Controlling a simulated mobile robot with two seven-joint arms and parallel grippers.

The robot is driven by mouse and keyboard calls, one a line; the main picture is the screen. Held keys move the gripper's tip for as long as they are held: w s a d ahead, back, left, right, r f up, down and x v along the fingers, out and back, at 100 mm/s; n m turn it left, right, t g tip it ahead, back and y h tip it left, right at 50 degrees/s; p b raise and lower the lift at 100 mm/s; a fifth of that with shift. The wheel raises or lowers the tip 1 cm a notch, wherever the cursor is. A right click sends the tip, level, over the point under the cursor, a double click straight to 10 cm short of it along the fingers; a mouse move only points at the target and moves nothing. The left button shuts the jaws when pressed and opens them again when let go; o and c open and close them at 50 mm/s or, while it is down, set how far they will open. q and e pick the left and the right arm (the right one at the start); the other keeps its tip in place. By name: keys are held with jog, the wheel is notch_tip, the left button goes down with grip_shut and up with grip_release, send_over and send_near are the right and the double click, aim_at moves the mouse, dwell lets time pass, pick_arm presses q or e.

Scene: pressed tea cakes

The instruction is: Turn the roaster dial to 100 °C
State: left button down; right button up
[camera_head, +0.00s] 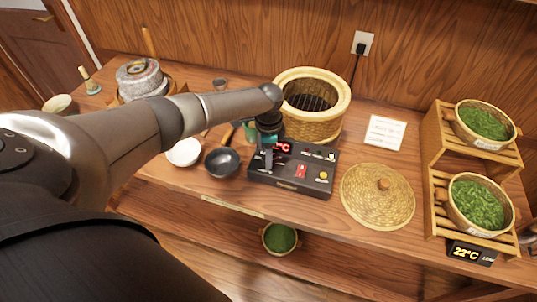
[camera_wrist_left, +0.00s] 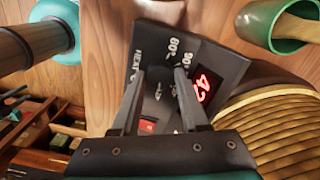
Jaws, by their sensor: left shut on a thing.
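The black roaster control box (camera_head: 290,178) sits on the wooden counter in front of the woven roaster (camera_head: 312,125). It has a red display, a red switch and a yellow button. My left gripper (camera_head: 267,158) reaches down over the box's left part. In the left wrist view my gripper (camera_wrist_left: 168,76) is shut on the dark dial (camera_wrist_left: 168,68), which is mostly hidden between the fingers. Labels 80° and 90° show beyond the fingertips. The red display (camera_wrist_left: 206,84) is partly hidden, so I cannot read it fully. My right gripper is not in view.
A black pan (camera_head: 222,162) and a white bowl (camera_head: 184,152) stand left of the box. A round woven lid (camera_head: 377,196) lies to its right. A wooden rack (camera_head: 437,150) with baskets of green leaves stands at the right. A stone mill (camera_head: 141,79) is at the back left.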

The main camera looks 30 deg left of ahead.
pick_arm(q)
jog(key=shift+n, duration=0.3)
jog(key=n+p, duration=0.1)
jog(key=n, duration=0.1)
jog(key=shift+r+n+p, duration=0.1)
jog(key=shift+n+p, duration=0.2)
jog(key=shift+p, duration=0.1)
jog(key=n+p, duration=0.2)
jog(key=n, duration=0.2)
jog(key=n+p, duration=0.1)
jog(key=n, duration=0.3)
jog(key=shift+n+p, duration=0.3)
jog(key=shift+n, duration=0.1)
jog(key=shift+n+p, duration=0.45)
jog(key=shift+n, duration=1.45)
jog(key=c, duration=0.7)
grip_release()
